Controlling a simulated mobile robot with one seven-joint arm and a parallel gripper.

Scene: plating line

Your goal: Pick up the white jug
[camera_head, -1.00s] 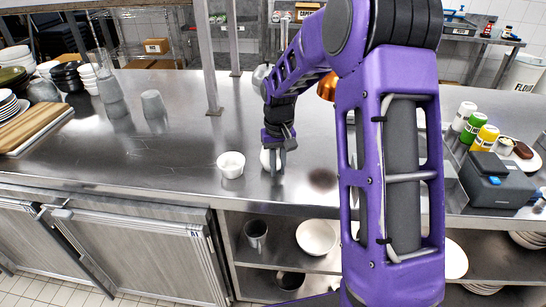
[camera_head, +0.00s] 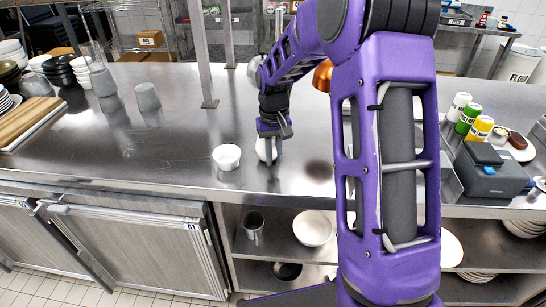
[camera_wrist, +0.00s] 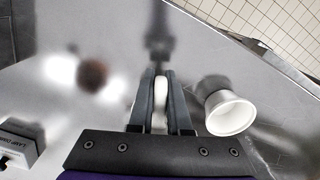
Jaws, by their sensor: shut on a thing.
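My gripper (camera_head: 270,153) is low over the steel counter, its fingers closed on a white object, which I take to be the white jug (camera_head: 262,149). The fingers hide much of it. In the wrist view only a narrow white strip of the jug (camera_wrist: 161,92) shows between the two fingers of my gripper (camera_wrist: 161,85). I cannot tell whether the jug touches the counter.
A white bowl-like cup (camera_head: 227,160) stands just left of my gripper; it also shows in the wrist view (camera_wrist: 230,113). Metal posts (camera_head: 205,60) rise behind. Shakers (camera_head: 468,118) and a dark device (camera_head: 490,175) stand right.

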